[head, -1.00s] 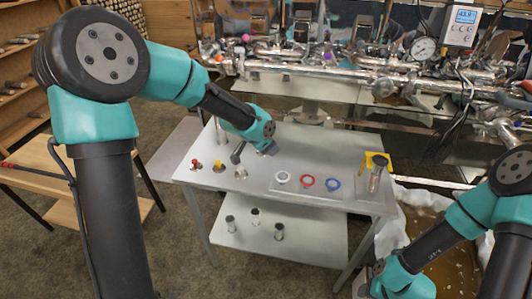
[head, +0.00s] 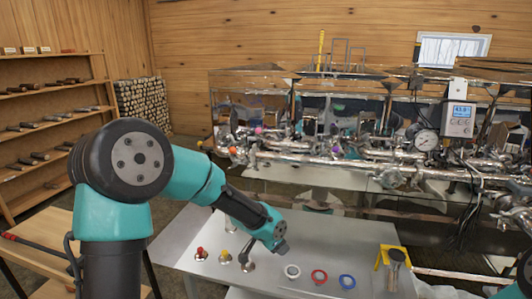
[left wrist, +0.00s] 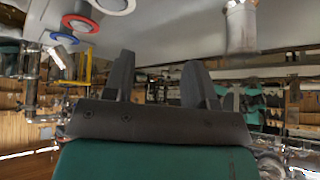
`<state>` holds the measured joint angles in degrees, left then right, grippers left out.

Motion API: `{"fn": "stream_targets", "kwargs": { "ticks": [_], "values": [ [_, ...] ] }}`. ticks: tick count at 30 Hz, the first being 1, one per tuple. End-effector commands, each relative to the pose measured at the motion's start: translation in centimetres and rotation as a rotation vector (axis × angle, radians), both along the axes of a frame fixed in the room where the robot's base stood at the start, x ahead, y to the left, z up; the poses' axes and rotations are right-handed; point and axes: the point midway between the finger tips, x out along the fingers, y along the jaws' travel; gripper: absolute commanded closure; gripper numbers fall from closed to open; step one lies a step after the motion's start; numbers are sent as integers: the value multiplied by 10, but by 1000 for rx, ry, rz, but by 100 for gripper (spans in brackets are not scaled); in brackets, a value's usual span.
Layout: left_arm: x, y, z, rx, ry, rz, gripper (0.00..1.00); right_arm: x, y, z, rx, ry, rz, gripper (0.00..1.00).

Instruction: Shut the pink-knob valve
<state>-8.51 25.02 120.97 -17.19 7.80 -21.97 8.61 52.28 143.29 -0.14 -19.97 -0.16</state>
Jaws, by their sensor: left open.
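The pink knob (head: 258,131) is a small ball on the pipework at the left end of the evaporator in the head view. Its valve's lever and position are too small to tell. My left gripper (left wrist: 158,82) shows in the left wrist view with its two dark fingers apart and nothing between them. In the head view my left arm reaches over the front table, well short of the pink knob, and its fingers are not clear.
Orange (head: 232,150) and purple (head: 335,150) knobs sit on the same pipework. The grey table (head: 185,235) holds red and yellow knobbed pieces, white (head: 292,271), red (head: 319,276) and blue (head: 347,282) rings, and a yellow bracket (head: 380,256). Shelves stand at left.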

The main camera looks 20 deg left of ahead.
Motion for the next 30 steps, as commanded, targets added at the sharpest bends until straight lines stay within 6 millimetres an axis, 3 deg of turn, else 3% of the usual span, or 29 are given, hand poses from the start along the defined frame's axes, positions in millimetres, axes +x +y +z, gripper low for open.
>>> {"fn": "stream_targets", "kwargs": {
  "ticks": [8,17,23,30],
  "values": [
    [31,6,27,228,25,-117,49,0,0,0,0,0,0,48],
    [79,28,85,609,-27,-127,49,0,0,0,0,0,0,48],
    [112,41,146,874,-138,-44,49,0,0,0,0,0,0,48],
    [141,44,237,1159,-354,131,49,0,0,0,0,0,0,48]
  ]
}}
